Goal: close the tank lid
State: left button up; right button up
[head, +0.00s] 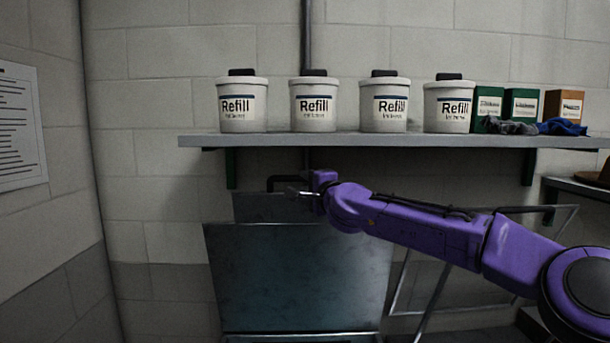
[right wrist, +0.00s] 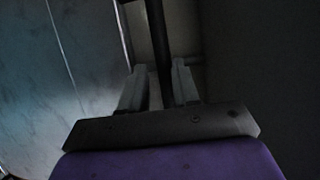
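The tank (head: 300,280) is a blue-grey metal box below the shelf. A raised grey panel (head: 262,208) stands behind its front top edge and looks like the lid, tilted up. A black bar handle (head: 284,179) sits at that panel's top. My right gripper (head: 300,192) is at the handle. In the right wrist view a dark bar (right wrist: 160,45) runs between the two grey fingers (right wrist: 163,90); whether they press on it is unclear. My purple arm hides the panel's right part. My left gripper is out of view.
A shelf (head: 400,141) just above my right gripper holds several white Refill tubs (head: 313,106), green boxes (head: 523,106), a brown box (head: 563,105) and cloths (head: 562,127). A grey metal frame (head: 430,300) stands right of the tank. A side table (head: 580,188) is at far right.

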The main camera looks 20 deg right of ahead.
jog(key=shift+w+a+r, duration=0.15)
jog(key=shift+a, duration=0.25)
jog(key=shift+w+d, duration=0.1)
grip_shut()
jog(key=shift+s+f+b, duration=0.3)
jog(key=shift+b, duration=0.1)
